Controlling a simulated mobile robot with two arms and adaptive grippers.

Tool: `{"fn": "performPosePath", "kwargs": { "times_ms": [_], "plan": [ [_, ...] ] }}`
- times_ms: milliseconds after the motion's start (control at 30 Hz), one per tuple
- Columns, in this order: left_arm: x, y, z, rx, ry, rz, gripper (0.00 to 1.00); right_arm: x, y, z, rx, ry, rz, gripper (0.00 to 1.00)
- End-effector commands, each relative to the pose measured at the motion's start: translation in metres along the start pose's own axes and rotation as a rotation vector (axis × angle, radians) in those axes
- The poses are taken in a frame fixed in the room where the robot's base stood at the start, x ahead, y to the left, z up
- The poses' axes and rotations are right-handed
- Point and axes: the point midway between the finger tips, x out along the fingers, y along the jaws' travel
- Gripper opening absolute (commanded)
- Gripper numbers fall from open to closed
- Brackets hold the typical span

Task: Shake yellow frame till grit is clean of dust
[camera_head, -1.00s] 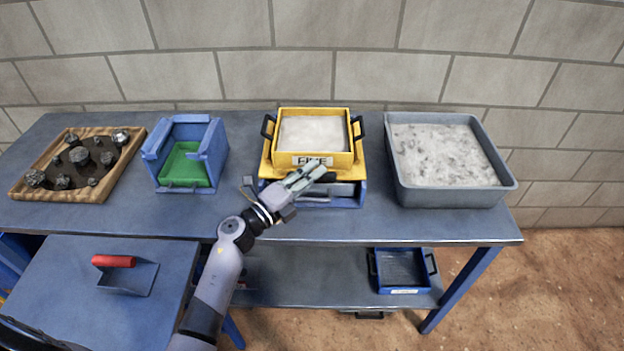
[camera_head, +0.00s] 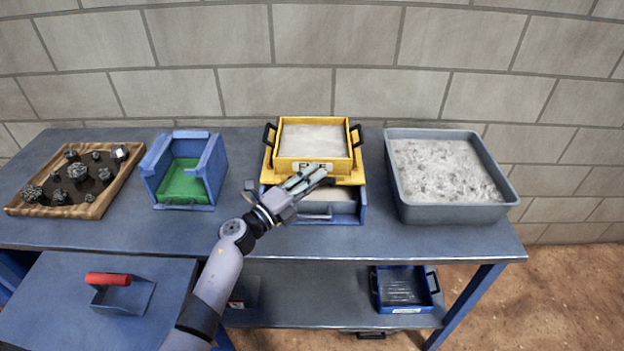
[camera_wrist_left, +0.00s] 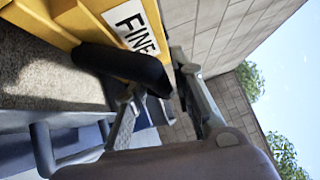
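The yellow frame (camera_head: 286,165), with a "FINE" label, sits on a yellow rim above a blue tray (camera_head: 362,212). Pale, fairly even grit (camera_head: 312,140) fills it. Pale material (camera_head: 345,211) shows in the blue tray below. My left gripper (camera_head: 308,180) is at the frame's front, just below the label. In the left wrist view its fingers (camera_wrist_left: 160,100) close around the black front handle (camera_wrist_left: 115,65) below the "FINE" label (camera_wrist_left: 132,25). Speckled pale material (camera_wrist_left: 40,75) shows beneath the frame there. My right gripper is not in view.
A grey tub (camera_head: 455,214) of whitish lumpy material stands to the right. A blue box with green inside (camera_head: 183,182) and a wooden tray of dark rocks (camera_head: 60,205) stand left. A red-handled scoop (camera_head: 122,293) lies on the lower-left table; a blue sieve (camera_head: 402,288) is on the shelf.

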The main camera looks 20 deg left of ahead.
Motion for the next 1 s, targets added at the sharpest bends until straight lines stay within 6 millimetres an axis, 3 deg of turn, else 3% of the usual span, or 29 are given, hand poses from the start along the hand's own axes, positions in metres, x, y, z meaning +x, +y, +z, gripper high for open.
{"fn": "performPosePath", "kwargs": {
  "times_ms": [167,600,800,1000],
  "plan": [
    [-0.02,0.002,0.0,0.002,0.0,0.005,0.23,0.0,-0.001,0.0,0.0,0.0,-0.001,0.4],
    [-0.105,0.001,0.0,0.001,0.0,0.004,0.23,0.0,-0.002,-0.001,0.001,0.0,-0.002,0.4],
    [-0.119,0.001,0.0,0.002,0.0,0.002,0.23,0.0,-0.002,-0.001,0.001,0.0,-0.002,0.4],
    [-0.12,0.001,0.001,0.001,0.0,0.001,0.23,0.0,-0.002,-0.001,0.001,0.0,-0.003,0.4]
  ]
}}
